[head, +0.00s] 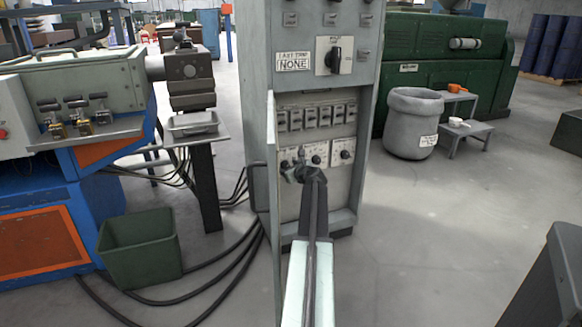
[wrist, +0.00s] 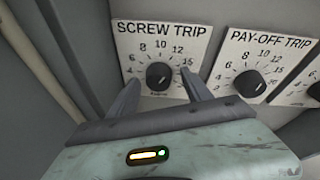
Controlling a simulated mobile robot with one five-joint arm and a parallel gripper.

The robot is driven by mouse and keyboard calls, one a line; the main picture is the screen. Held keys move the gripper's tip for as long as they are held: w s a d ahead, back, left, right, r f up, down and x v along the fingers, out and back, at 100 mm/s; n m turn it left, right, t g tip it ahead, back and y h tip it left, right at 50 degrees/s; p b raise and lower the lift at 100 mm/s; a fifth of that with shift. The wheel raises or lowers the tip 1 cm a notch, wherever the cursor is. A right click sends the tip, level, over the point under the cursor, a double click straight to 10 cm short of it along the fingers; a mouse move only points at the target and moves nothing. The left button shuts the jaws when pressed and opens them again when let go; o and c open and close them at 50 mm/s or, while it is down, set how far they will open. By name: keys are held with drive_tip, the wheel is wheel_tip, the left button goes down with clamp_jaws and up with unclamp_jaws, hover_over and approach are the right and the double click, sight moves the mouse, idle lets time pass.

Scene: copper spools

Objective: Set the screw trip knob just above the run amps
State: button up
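The screw trip knob (wrist: 159,76) is a round black knob on a white plate marked SCREW TRIP, with scale numbers around it. Its pointer setting is too small to read surely. My gripper (wrist: 160,79) is open, with one dark finger on each side of this knob; I cannot tell whether they touch it. In the head view my gripper (head: 308,172) is at the row of knob plates low in the grey cabinet (head: 257,100), hiding part of them. No run amps reading is legible in either view.
The pay-off trip knob (wrist: 250,84) is close on the right, with part of another dial at the edge. Above the knobs is a row of several small units (head: 316,116). The open cabinet door (head: 272,200) stands to the left of my arm. A sign (head: 294,62) reads LAST TRIP NONE.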

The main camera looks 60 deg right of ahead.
drive_tip(key=p+v, duration=0.2)
drive_tip(key=v, duration=0.5)
drive_tip(key=shift+s+a, duration=0.2)
drive_tip(key=shift+s, duration=0.15)
